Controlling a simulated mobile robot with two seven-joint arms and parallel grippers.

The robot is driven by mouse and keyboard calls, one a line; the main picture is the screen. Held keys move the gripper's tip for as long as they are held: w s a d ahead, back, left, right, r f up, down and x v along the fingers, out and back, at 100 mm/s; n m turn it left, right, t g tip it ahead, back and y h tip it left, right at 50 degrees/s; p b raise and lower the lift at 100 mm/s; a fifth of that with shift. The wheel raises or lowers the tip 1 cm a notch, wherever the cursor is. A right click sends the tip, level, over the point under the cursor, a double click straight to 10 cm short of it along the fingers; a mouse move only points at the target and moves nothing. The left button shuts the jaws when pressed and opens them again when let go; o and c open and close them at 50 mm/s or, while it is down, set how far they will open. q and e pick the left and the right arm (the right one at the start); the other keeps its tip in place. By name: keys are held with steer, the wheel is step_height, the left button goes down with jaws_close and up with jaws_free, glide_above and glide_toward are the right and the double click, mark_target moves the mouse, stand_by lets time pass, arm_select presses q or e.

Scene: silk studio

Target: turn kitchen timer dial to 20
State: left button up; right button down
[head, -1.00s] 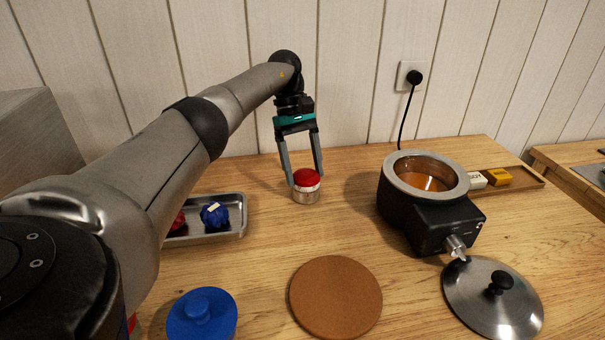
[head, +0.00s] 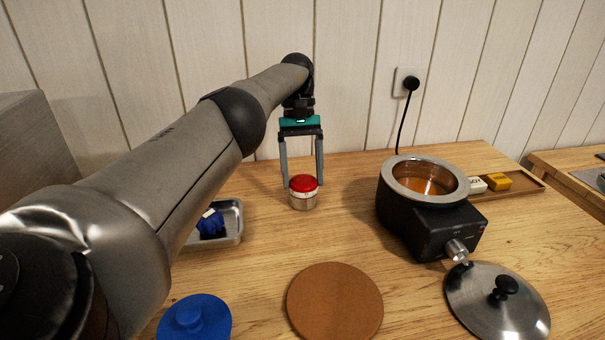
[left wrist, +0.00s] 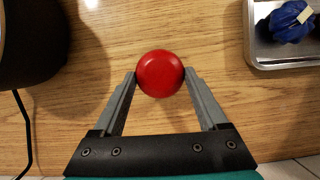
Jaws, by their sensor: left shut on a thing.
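The kitchen timer (head: 303,200) stands upright on the wooden table, with a silvery body, a pale band and a red dial (head: 303,182) on top. My left gripper (head: 303,186) points down from above, its two fingers on either side of the red dial and shut on it. In the left wrist view the red dial (left wrist: 160,74) sits between the fingertips (left wrist: 160,76), which touch both its sides. The numbers on the band are too small to read. My right gripper is not in view.
A black melting pot (head: 425,215) with amber liquid stands to the right, with a steel lid (head: 470,300) in front. A brown round mat (head: 335,302) and a blue lid (head: 195,320) lie nearer. A metal tray (head: 232,236) holds a blue bundle (head: 210,222).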

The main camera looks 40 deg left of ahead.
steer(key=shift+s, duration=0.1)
arm_select(q)
steer(key=o, duration=1.3)
step_height(320, 180, up, 6)
steer(key=shift+f+p, duration=0.2)
steer(key=shift+p, duration=0.9)
step_height(320, 180, up, 5)
steer(key=p, duration=0.4)
step_height(320, 180, up, 7)
steer(key=p, duration=0.6)
glide_above(302, 177)
steer(key=shift+r+p, duration=0.9)
steer(key=shift+r, duration=0.3)
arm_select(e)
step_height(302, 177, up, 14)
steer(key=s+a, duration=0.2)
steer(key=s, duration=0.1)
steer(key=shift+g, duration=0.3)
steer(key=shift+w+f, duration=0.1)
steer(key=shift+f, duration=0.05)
